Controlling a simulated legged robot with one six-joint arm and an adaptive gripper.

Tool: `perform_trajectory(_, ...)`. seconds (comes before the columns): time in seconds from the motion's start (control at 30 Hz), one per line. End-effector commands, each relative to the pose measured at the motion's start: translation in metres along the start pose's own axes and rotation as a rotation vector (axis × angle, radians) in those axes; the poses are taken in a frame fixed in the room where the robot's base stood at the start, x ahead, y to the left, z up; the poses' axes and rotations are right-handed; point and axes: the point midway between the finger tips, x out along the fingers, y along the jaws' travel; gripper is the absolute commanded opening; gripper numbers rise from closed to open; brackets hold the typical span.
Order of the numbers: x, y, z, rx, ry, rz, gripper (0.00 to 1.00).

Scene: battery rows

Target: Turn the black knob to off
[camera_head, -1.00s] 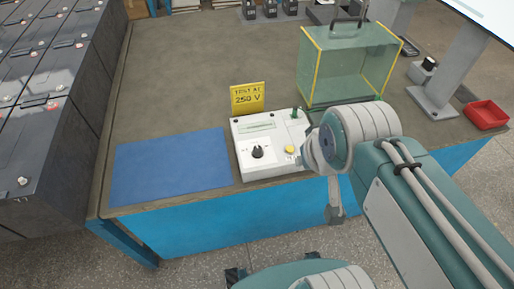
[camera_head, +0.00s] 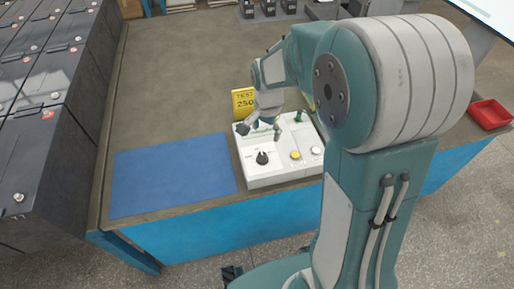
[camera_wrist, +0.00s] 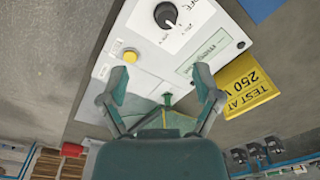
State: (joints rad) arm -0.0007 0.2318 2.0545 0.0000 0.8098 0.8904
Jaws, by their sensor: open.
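The black knob (camera_head: 262,158) is on the front left of a white control box (camera_head: 262,180) at the bench's front edge. The knob also shows in the wrist view (camera_wrist: 166,15), near the top, with its white pointer line and a dial plate partly cut off. My gripper (camera_head: 262,127) is above the back of the box, behind the knob and apart from it. The yellow button (camera_wrist: 130,56) is just beyond the left finger. My arm hides the box's surroundings on the right in the head view.
A yellow sign reading 250 V (camera_head: 243,102) stands behind the box, close to my gripper. A green post (camera_head: 299,116) rises from the box. A blue mat (camera_head: 170,175) lies flat to the left. A red tray (camera_head: 490,112) is far right.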

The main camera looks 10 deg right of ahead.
Motion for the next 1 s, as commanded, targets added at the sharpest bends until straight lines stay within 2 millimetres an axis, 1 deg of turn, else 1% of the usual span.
perform_trajectory(0.03, 0.012, -0.004, -0.003, 0.029, -0.013, 0.016, 0.82)
perform_trajectory(0.1, 0.022, -0.007, -0.005, 0.065, -0.021, 0.028, 0.82)
perform_trajectory(0.27, 0.034, -0.009, -0.007, 0.094, -0.028, 0.038, 0.82)
perform_trajectory(0.37, 0.044, -0.008, -0.007, 0.094, -0.029, 0.039, 0.82)
perform_trajectory(0.7, 0.105, -0.006, -0.005, 0.092, -0.030, 0.040, 0.82)
perform_trajectory(0.8, 0.120, -0.005, -0.004, 0.091, -0.029, 0.040, 0.82)
perform_trajectory(0.9, 0.131, -0.005, -0.004, 0.091, -0.028, 0.038, 0.82)
perform_trajectory(1.0, 0.136, -0.005, -0.004, 0.091, -0.028, 0.038, 0.82)
